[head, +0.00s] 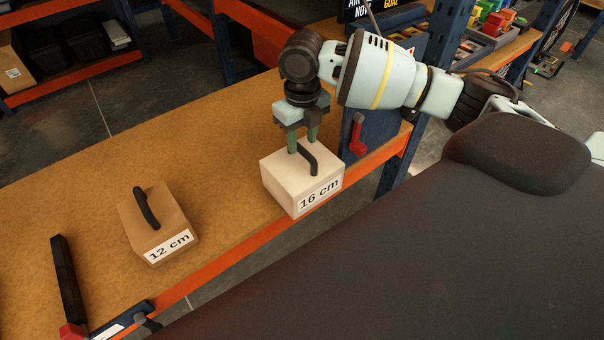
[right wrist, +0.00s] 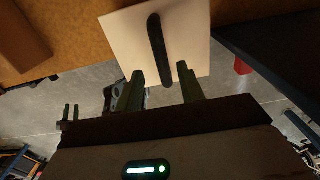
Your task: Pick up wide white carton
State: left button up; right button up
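The wide white carton (head: 290,184) stands on the wooden bench near its front edge, with a black handle on top and a "16 cm" label on its front. It also shows in the right wrist view (right wrist: 190,40). My right gripper (head: 303,145) is just above the carton's top, pointing down at the handle. Its two green fingers (right wrist: 163,80) are apart, with the near end of the handle between them in the picture; contact cannot be told. My left gripper (right wrist: 70,111) seems to show small in the right wrist view, its fingers apart and empty.
A brown carton (head: 158,223) labelled "12 cm" stands to the left on the bench (head: 220,140). A black bar (head: 67,280) lies farther left. A blue panel with a red handle (head: 357,134) is close behind the white carton's right side. Bench between the cartons is clear.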

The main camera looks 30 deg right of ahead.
aim_at(302, 148)
jog(key=f, duration=0.5)
jog(key=shift+w+d, duration=0.15)
jog(key=shift+w, duration=0.1)
grip_shut()
jog(key=shift+r, duration=0.15)
dwell(1.0)
